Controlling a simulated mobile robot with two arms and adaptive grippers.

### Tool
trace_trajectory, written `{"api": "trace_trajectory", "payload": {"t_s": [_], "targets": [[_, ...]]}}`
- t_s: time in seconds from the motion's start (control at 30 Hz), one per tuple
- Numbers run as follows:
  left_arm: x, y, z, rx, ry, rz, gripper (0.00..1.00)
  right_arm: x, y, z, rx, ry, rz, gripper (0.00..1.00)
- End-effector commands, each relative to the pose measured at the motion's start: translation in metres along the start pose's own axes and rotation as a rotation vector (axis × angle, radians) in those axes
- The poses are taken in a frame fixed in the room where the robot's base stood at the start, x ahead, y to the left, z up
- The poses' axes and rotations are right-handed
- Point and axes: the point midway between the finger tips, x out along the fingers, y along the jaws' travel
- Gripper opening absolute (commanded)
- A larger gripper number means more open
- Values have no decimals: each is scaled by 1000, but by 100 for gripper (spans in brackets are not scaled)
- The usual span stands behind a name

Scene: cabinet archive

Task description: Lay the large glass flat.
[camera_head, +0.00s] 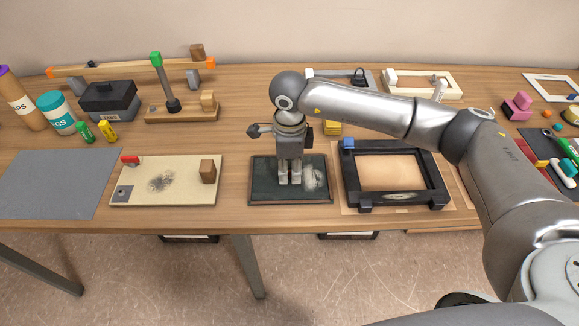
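I cannot make out a clear pane of glass in this view. My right gripper (290,181) points straight down over a dark green framed board (264,190) with a whitish smear. Its fingers are close together, with nothing visible between them. I cannot tell whether the tips touch the board. To the right lies a black frame (352,188) with a blue block on its corner and tan backing (391,171) inside. Whether glass lies in it I cannot tell. My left gripper is out of view.
A beige board (140,186) with a wooden block (207,171) and a grey mat (55,183) lie to the left. Bottles, a dark box (108,100) and a wooden stand (180,109) are behind. Small coloured items crowd the far right. My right arm covers part of the table's back.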

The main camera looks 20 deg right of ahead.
Motion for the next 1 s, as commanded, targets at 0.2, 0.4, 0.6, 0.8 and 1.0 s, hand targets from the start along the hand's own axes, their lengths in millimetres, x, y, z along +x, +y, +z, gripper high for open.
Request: {"api": "trace_trajectory", "payload": {"t_s": [0.2, 0.4, 0.6, 0.8, 1.0], "targets": [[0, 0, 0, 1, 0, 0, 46, 0, 0, 0, 0, 0, 0, 28], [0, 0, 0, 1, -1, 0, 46, -1, 0, 0, 0, 0, 0, 28], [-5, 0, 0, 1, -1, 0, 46, -10, 0, 0, 0, -1, -1, 28], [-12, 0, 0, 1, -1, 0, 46, -25, 0, 0, 0, -1, 0, 28], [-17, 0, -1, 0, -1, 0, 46, -38, 0, 0, -1, 0, -1, 28]]}}
